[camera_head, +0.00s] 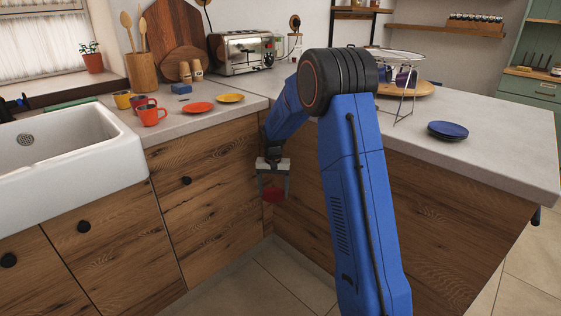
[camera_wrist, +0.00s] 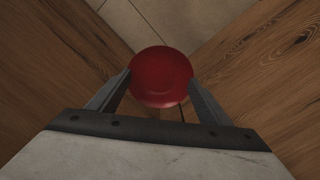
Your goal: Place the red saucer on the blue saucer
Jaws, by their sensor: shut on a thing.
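My gripper (camera_head: 272,188) hangs below counter height in front of the inner corner of the cabinets, pointing down. It is shut on the red saucer (camera_head: 273,195), which also shows between the two fingers in the wrist view (camera_wrist: 161,76). The saucer is held clear of the floor. The blue saucer (camera_head: 447,130) lies on the right counter, to the right of my arm. It looks like a small stack of dark blue dishes.
An orange-red saucer (camera_head: 198,107) and a yellow saucer (camera_head: 230,98) lie on the left counter near several mugs. A wire rack (camera_head: 397,85) stands behind my arm on the right counter. The counter around the blue saucer is clear.

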